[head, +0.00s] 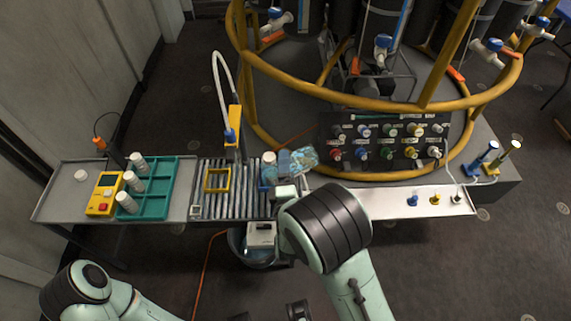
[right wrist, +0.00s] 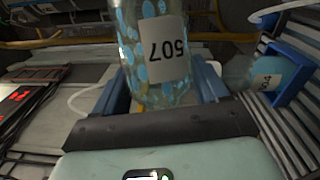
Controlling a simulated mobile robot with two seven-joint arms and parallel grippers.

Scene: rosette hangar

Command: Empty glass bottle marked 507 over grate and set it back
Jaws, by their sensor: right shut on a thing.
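The glass bottle marked 507 (right wrist: 150,52) is between the blue fingers of my right gripper (right wrist: 163,88). Its white label reads upside down in the right wrist view, and blue blotches show through the glass. In the head view the bottle (head: 304,158) is pale blue and looks tipped well over, pointing right, held by my right gripper (head: 287,164) just past the right end of the slatted grate (head: 205,207). Whether liquid is left in it I cannot tell. A square yellow frame (head: 217,180) on the grate is empty. My left gripper is out of view.
A second bottle marked 504 (right wrist: 262,80) stands in a blue frame (right wrist: 292,72) close to my right gripper. A teal rack (head: 158,192) with white-capped bottles and a yellow meter (head: 104,193) are at left. A valve panel (head: 385,143) and yellow rail (head: 330,100) lie behind.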

